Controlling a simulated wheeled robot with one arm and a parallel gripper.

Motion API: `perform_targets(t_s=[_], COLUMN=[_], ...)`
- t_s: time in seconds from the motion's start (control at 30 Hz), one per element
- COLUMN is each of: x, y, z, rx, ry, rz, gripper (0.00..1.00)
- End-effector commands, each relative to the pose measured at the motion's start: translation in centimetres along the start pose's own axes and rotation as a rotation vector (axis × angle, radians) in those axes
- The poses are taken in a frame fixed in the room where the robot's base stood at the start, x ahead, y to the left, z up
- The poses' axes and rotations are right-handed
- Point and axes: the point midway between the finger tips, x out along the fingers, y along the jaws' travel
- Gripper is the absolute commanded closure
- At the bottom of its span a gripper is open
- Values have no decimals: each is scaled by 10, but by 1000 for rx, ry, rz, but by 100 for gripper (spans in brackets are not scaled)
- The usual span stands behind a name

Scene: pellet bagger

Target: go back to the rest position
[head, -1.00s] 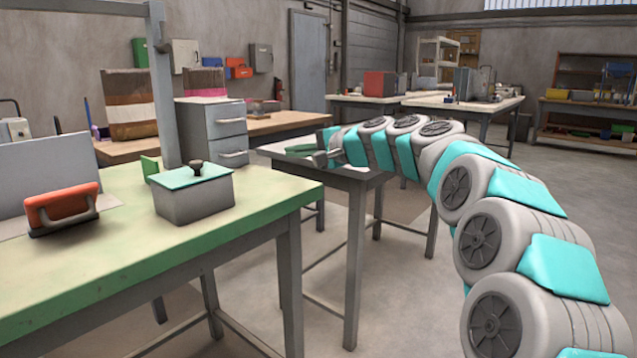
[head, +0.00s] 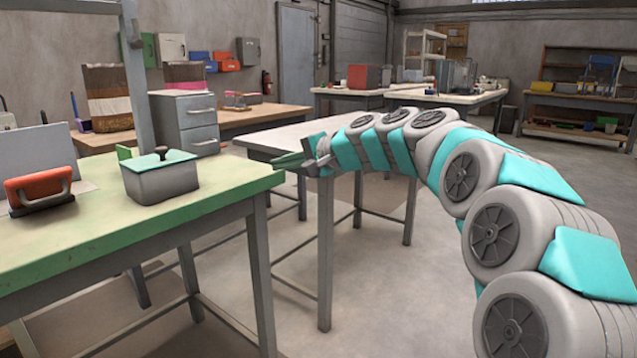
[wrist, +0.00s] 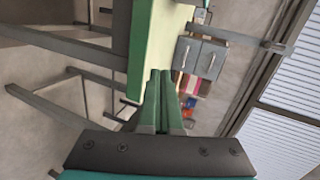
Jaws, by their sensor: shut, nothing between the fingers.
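My gripper (head: 290,160) is at the end of my outstretched arm, in the middle of the head view. It is in the air between the green-edged table and the grey table behind it. Its green fingers (wrist: 162,98) are together in the wrist view, with nothing between them. The wrist view is turned on its side and shows the green table edge (wrist: 140,60) beside the fingers.
A grey box with a turquoise lid (head: 160,178) and an orange-handled tool (head: 40,190) are on the green-edged table (head: 235,178). A grey table (head: 270,138) stands behind my gripper. A grey drawer unit (head: 190,122) is further back. Open floor lies to the right.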

Motion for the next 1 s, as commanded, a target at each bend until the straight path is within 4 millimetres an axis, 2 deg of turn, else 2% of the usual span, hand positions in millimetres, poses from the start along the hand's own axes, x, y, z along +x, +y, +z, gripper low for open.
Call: perform_targets(t_s=[0.27,0.37,0.47,0.67,0.8,0.9,1.0], x=[-22,-39,-65,-136,-197,-242,-282], y=[52,84,129,228,294,336,370], z=[59,89,126,191,231,257,279], rx=[-97,-149,-210,-314,-356,-371,-372], ry=[-78,-117,-172,-279,-357,-411,-462], rz=[171,268,397,670,855,979,1083], gripper=[100,100,100,100,100,100,100])
